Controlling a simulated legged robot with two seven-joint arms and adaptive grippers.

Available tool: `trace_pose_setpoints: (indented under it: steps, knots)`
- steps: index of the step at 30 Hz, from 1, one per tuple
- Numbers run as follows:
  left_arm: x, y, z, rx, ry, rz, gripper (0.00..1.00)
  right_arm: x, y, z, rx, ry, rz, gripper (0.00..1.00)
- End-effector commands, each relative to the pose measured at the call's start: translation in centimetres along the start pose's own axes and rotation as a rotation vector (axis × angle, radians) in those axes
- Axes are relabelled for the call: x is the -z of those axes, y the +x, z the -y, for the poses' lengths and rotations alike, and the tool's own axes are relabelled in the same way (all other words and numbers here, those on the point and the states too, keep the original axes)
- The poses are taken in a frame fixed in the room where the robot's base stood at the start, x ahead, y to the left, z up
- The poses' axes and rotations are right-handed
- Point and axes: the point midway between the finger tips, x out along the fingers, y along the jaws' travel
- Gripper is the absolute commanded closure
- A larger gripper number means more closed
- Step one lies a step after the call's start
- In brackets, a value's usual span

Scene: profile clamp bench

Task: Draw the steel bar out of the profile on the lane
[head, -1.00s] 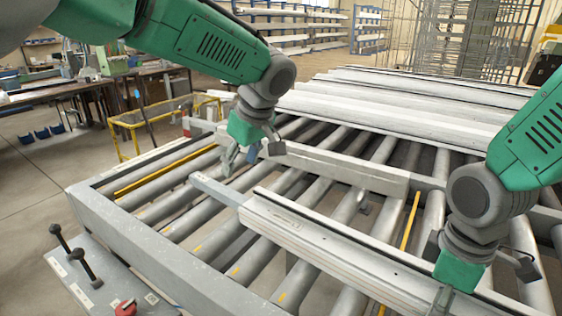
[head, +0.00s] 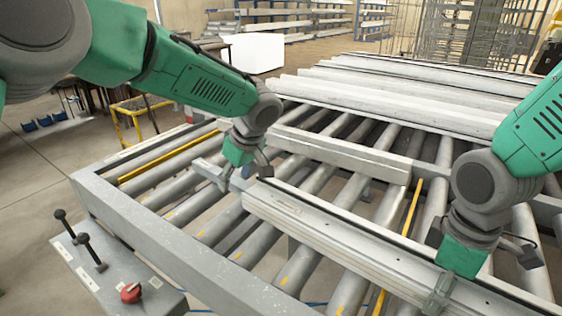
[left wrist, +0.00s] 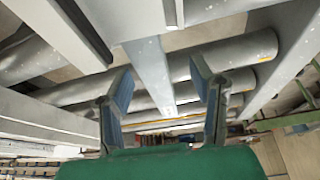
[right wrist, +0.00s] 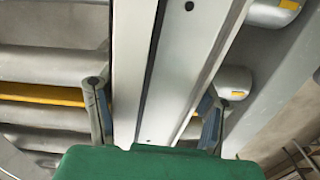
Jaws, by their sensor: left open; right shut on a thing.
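The steel bar (head: 207,169) sticks out of the left end of the pale profile (head: 335,237) on the roller lane; the rest of it is hidden inside. My left gripper (head: 243,178) is open over the exposed bar. In the left wrist view, the bar (left wrist: 148,72) runs between the parted fingers of the left gripper (left wrist: 161,75), with gaps on both sides. My right gripper (head: 440,290) is shut on the profile near the lane's front right. In the right wrist view, the profile (right wrist: 185,65) lies between the fingers of the right gripper (right wrist: 153,110).
A shorter grey beam (head: 340,155) lies behind the profile, and several long pale profiles (head: 410,95) lie further back. The lane's grey frame (head: 180,245) borders the rollers. A control panel (head: 115,265) with black levers and a red knob stands at the front left.

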Motion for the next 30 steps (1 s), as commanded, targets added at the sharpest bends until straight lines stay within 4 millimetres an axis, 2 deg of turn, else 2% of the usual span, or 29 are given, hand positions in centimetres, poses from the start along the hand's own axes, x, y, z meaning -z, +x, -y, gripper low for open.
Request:
trace_pose_setpoints:
  steps: [6,17,20,21,22,30]
  knots:
    - [0.0,2.1,0.0,0.0,0.001,0.0,0.5,0.1,-0.1,-0.1,-0.002,-0.001,-0.003,0.92]
    - [0.0,2.4,0.0,-0.001,0.0,-0.001,0.5,0.0,-0.1,-0.1,-0.002,-0.001,-0.003,0.92]
    - [0.0,2.4,0.0,0.0,0.0,-0.002,0.82,0.0,-0.1,-0.1,-0.002,-0.001,-0.003,0.92]
    - [0.0,2.4,0.0,0.0,0.0,-0.002,0.96,0.0,-0.1,-0.1,-0.001,-0.001,-0.003,0.92]
    - [0.0,2.4,0.0,0.0,0.0,-0.002,1.0,0.0,-0.1,-0.1,-0.001,0.0,-0.003,0.92]
    - [0.4,2.5,0.0,0.001,-0.001,-0.002,1.0,0.0,-0.1,-0.1,-0.002,0.005,-0.003,0.92]
